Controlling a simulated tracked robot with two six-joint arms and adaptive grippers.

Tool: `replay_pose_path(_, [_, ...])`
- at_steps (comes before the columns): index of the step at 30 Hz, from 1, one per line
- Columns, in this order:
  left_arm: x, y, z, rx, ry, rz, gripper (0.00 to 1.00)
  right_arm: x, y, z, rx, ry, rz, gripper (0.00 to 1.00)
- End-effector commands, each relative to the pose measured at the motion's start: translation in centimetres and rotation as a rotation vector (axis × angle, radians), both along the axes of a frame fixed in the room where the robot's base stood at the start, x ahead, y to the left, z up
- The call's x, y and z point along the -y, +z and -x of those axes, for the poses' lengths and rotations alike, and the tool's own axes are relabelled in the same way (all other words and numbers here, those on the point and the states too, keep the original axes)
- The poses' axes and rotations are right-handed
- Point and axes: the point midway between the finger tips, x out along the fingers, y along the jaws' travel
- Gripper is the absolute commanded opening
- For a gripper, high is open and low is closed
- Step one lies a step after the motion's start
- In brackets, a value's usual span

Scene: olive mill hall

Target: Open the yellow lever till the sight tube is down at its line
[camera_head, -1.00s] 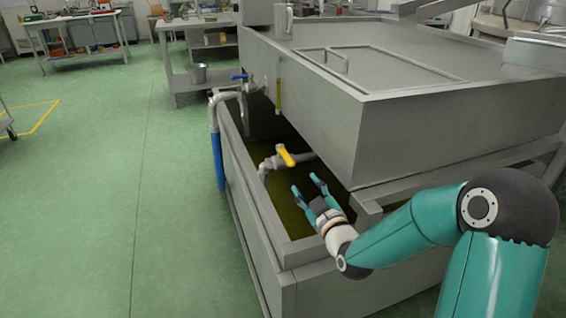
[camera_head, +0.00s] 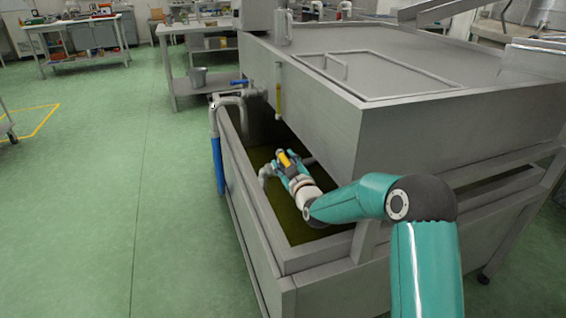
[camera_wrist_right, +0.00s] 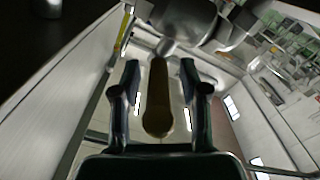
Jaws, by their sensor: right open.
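The yellow lever (camera_head: 283,158) sits on a grey pipe valve above the open lower trough. In the right wrist view the lever (camera_wrist_right: 157,108) points toward the camera, between the two fingers. My right gripper (camera_head: 284,167) is open around the lever, with a gap on each side, and partly hides it in the head view. The sight tube (camera_head: 279,98) stands upright on the tank's side, yellowish; it also shows in the right wrist view (camera_wrist_right: 123,35). Its line and level are too small to read. My left gripper is out of view.
The upper steel tank (camera_head: 330,125) overhangs the trough on the right. The trough's near rim (camera_head: 262,225) lies left of my right forearm. A blue-handled valve (camera_head: 240,81) and a pipe with a blue hose (camera_head: 218,165) stand at the far left corner. Green floor is clear leftward.

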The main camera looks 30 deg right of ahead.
Motion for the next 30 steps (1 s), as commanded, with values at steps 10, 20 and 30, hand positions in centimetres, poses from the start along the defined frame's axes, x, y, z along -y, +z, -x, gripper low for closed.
replay_pose_path(10, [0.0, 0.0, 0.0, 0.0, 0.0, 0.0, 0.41, 0.0, 0.0, -0.1, 0.0, 0.001, 0.0, 0.31])
replay_pose_path(20, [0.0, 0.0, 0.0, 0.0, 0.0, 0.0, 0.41, -0.1, 0.0, -0.1, 0.0, 0.002, 0.0, 0.0])
replay_pose_path(30, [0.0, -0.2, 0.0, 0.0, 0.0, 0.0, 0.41, -0.3, -0.2, -0.1, -0.003, -0.01, -0.001, 0.0])
